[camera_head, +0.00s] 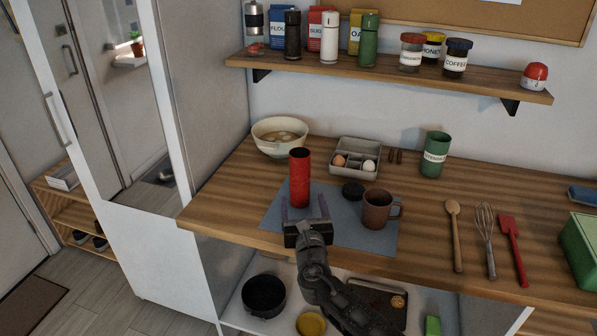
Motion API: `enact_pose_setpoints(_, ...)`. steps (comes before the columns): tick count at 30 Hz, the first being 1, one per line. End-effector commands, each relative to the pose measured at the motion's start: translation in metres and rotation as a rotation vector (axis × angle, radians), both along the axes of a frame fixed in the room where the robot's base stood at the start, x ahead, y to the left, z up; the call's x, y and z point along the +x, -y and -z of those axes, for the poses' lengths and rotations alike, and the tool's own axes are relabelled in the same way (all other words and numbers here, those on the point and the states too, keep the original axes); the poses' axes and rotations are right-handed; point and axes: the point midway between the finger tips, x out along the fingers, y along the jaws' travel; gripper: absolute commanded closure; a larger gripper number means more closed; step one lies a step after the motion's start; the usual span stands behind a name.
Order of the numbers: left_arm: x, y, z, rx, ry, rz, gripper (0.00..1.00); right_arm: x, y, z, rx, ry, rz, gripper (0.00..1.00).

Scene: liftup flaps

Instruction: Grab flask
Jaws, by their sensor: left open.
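A red cylindrical flask (300,176), dark at its top, stands upright on a blue-grey mat (357,236) near the counter's front edge. My left gripper (304,205) is at the front of the flask, low down. Its fingers are apart and point toward the flask, one to each side of its lower part as seen here. I cannot tell whether they touch it or how far they reach around it. The flask's base is partly hidden by the gripper. My right gripper is not in view.
A black round lid-like piece (353,190) and a brown mug (377,210) are right of the flask. Behind are a bowl (281,138) and an egg tray (345,167). A loaded shelf (400,79) hangs above. Utensils (484,239) lie to the right. The counter's left end is clear.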

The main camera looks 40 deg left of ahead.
Motion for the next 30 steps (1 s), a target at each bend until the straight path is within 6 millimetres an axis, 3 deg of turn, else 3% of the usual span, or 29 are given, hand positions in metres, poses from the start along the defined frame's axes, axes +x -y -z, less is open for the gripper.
enact_pose_setpoints(11,0.002,0.001,-0.002,0.006,0.002,0.004,0.24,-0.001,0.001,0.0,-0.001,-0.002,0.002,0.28)
enact_pose_setpoints(19,0.019,-0.016,-0.003,0.005,0.002,0.003,0.24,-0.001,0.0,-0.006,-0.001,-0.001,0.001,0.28)
enact_pose_setpoints(30,0.023,-0.019,-0.002,0.005,0.001,0.003,0.24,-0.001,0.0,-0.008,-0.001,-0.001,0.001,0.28)
